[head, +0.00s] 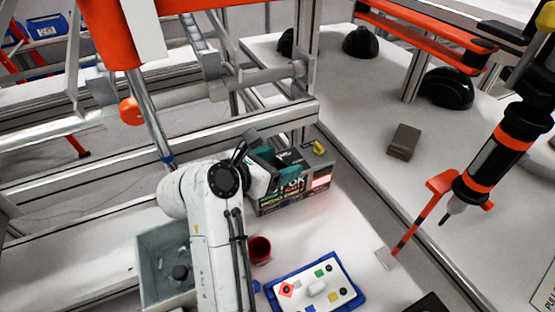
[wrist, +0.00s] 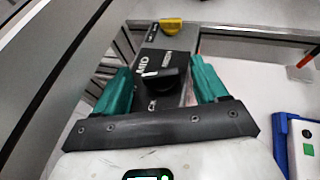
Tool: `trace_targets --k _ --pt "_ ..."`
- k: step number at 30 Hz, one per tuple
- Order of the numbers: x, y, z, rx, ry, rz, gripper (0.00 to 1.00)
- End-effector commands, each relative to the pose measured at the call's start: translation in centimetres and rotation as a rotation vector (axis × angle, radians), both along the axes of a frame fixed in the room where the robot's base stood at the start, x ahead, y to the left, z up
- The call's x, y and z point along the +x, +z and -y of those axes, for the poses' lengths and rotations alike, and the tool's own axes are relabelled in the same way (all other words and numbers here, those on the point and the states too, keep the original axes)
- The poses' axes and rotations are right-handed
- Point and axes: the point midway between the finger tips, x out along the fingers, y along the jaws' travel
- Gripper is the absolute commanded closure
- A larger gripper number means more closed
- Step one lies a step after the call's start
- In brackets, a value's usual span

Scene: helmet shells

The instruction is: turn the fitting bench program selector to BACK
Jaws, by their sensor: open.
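The fitting bench control box (head: 300,197) stands on the white bench, with lit "OK" lettering and a red-lit panel on its front. Its black selector knob (wrist: 160,80) shows on the dark top in the wrist view, with a white mark at its left end. A "MID" label is printed beside it; I cannot read a BACK label. My gripper (wrist: 160,66) is open, one teal finger on each side of the knob, with visible gaps. In the head view my gripper (head: 277,163) is over the box's top and hides the knob.
A yellow knob (wrist: 171,24) is on the box's top beyond the selector. A red cup (head: 259,250), a grey bin (head: 163,265) and a blue-edged tray (head: 345,280) stand near my arm. A hanging screwdriver (head: 495,150) is at the right.

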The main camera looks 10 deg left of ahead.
Motion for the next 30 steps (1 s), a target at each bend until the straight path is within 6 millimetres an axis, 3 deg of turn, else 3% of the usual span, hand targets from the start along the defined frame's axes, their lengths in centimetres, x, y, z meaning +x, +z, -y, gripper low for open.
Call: trace_targets --k 5,22,30 --pt "0.0 -0.02 0.01 0.0 0.0 0.0 0.28" --pt "-0.02 0.01 -0.02 0.0 0.0 0.0 0.82" --pt "-0.07 0.08 0.08 -0.001 0.026 -0.001 0.84"
